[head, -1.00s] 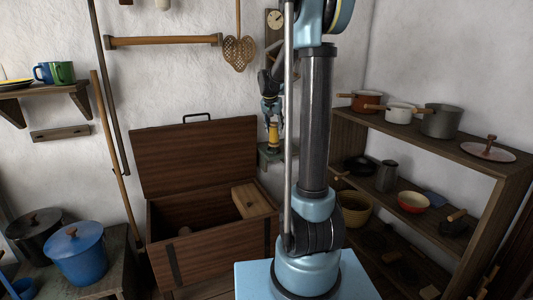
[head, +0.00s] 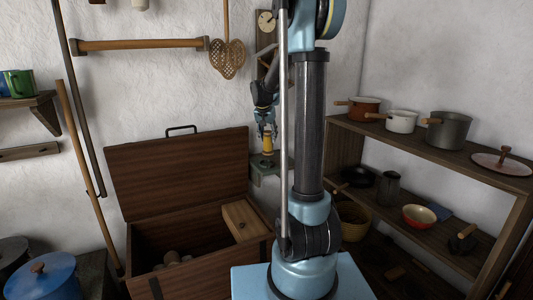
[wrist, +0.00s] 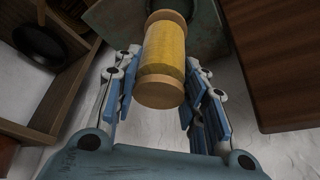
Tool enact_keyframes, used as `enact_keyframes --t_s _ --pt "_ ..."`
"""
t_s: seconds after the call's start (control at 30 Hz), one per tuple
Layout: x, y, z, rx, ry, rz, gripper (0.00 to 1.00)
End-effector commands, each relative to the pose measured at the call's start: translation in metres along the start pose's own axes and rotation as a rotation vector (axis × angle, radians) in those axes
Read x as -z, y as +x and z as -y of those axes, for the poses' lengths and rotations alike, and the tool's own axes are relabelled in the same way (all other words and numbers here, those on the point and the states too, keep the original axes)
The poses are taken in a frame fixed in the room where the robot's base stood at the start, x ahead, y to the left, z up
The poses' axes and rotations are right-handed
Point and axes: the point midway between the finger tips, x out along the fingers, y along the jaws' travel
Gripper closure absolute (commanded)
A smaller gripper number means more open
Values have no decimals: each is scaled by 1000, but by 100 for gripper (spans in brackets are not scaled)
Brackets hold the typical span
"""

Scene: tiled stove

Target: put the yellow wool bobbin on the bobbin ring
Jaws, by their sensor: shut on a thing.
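My gripper (head: 267,134) is shut on the yellow wool bobbin (head: 267,145), in front of the back wall. The bobbin has a yellow wound middle and pale wooden ends. It hangs upright in the head view, just above a small green wall shelf (head: 258,172). In the wrist view the bobbin (wrist: 166,52) sits between the blue-padded fingers of my gripper (wrist: 160,95). A small dark round shape on the shelf, below the bobbin, may be the bobbin ring (head: 267,163); I cannot tell for sure. In the wrist view the bobbin partly covers the shelf (wrist: 208,22).
An open wooden chest (head: 150,245) stands left of the shelf. A rack (head: 420,150) with pots and bowls stands at the right. A woven beater (head: 227,60) and a dial (head: 266,22) hang on the wall. My own arm column hides part of the middle.

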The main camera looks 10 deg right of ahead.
Motion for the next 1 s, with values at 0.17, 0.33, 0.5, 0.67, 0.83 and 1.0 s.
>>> enact_keyframes --t_s 0.17,0.33,0.5,0.67,0.83,1.0 --pt "-9 14 6 3 -7 0 87" --pt "-16 28 7 4 -8 0 87" --pt "-24 48 8 4 -9 0 87" --pt "-27 54 8 4 -9 0 87" --pt "-27 54 7 4 -9 0 87" --pt "-27 55 7 4 -9 0 50"
